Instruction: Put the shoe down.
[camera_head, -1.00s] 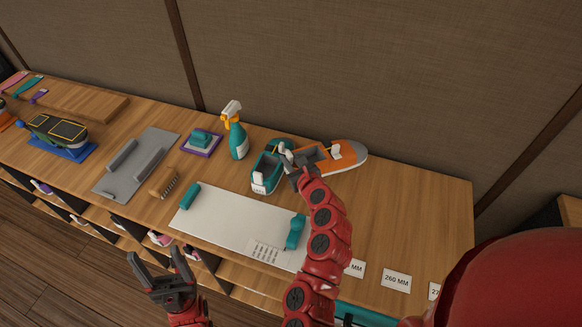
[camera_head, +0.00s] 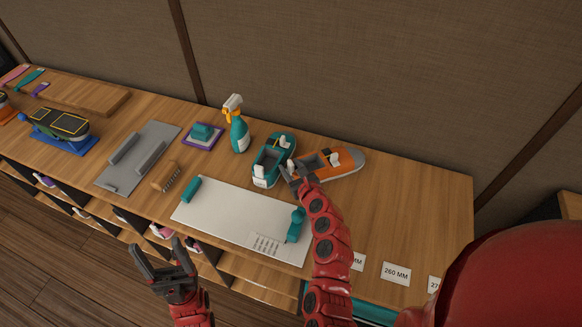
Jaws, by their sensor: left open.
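A teal shoe with a white heel label (camera_head: 273,156) stands on the wooden counter near the wall. An orange shoe with a pale sole (camera_head: 345,164) lies just right of it, toe to the right. My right gripper (camera_head: 292,172) is low between the teal shoe and the heel end of the orange shoe. Its fingers are small and dark there, and I cannot tell whether they hold a shoe. My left gripper (camera_head: 162,256) is open and empty in front of the counter, away from both shoes.
A white mat (camera_head: 235,217) with teal pieces lies in front of the shoes. A spray bottle (camera_head: 237,128), a teal block on a purple base (camera_head: 203,134), a brush (camera_head: 168,178) and a grey tray (camera_head: 138,160) stand left. The counter right of the orange shoe is clear.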

